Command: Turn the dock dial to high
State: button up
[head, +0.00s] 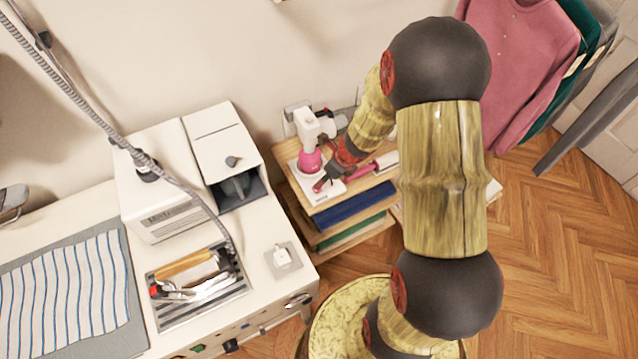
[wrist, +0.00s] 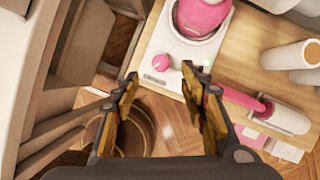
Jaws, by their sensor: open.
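The dock (head: 310,187) is a white base on a small wooden shelf, holding a white and pink steamer (head: 309,150). In the wrist view the dock (wrist: 182,48) has a small round pink dial (wrist: 161,62) near its corner, beside a small grey label mark. I cannot read the dial's setting. My gripper (wrist: 161,74) is open, its two fingertips on either side of the dial in the picture; whether they touch it I cannot tell. In the head view my gripper (head: 325,183) is over the dock's front and hides the dial.
A pink-handled lint roller (wrist: 285,115) lies on the shelf (wrist: 240,65) beside the dock, near pale cylinders (wrist: 290,55). A white ironing table (head: 262,225) with an iron (head: 195,275) stands left. Pink clothing (head: 515,60) hangs at right. Wooden floor (head: 560,240) is clear there.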

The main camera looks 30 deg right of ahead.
jog(key=b+x, duration=0.3)
jog(key=x, duration=0.5)
jog(key=shift+s+d+f, duration=0.15)
jog(key=shift+s, duration=0.05)
jog(key=shift+c, duration=1.3)
jog(key=c, duration=0.7)
grip_shut()
